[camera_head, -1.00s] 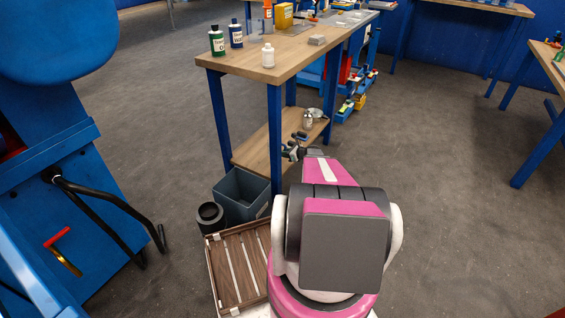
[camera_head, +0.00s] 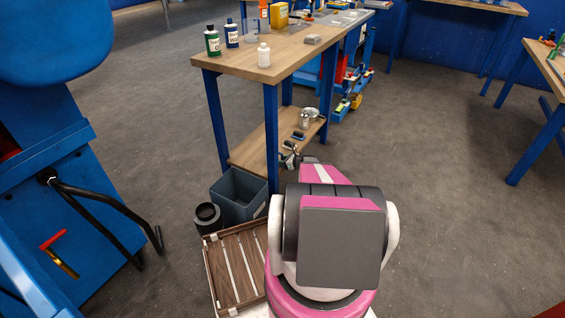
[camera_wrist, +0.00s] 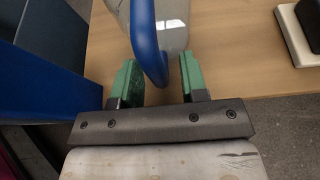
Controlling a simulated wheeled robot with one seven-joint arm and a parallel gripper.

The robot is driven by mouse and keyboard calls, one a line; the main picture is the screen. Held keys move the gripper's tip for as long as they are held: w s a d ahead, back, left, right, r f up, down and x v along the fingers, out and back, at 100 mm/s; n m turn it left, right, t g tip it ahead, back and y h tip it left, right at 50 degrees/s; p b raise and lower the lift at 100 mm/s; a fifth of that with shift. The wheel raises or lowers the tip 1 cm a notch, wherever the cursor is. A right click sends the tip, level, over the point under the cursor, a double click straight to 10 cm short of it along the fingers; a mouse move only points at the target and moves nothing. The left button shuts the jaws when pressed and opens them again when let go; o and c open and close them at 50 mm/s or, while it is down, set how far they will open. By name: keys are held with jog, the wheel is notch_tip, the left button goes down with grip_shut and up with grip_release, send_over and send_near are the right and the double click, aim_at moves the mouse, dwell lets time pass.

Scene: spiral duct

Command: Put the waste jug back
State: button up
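In the wrist view a pale, glossy jug (camera_wrist: 172,18) with a curved blue handle (camera_wrist: 152,62) stands at the top, over the wooden shelf. My gripper (camera_wrist: 158,78) has green fingertips spread apart. The lower part of the blue handle lies between them, with gaps visible at the sides. The jug's top and label are out of this view. In the head view my gripper (camera_head: 288,158) is small and partly hidden by my arm, at the front of the table's lower shelf. A shiny pale container (camera_head: 308,117) stands farther back there; I cannot tell whether it is the jug.
The lower shelf (camera_head: 252,152) sits between blue table legs (camera_head: 271,140); one blue post (camera_wrist: 45,95) is close left in the wrist view. A white and black object (camera_wrist: 300,30) lies right. A grey bin (camera_head: 238,195), dark cylinder (camera_head: 207,217) and slatted tray (camera_head: 237,268) stand nearby.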

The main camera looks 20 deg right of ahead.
jog(key=shift+r, duration=0.15)
jog(key=shift+s+d+r, duration=0.15)
jog(key=shift+s+d, duration=0.05)
jog(key=shift+s, duration=0.05)
jog(key=v, duration=1.1)
jog(key=shift+d+r, duration=0.1)
jog(key=shift+r, duration=0.05)
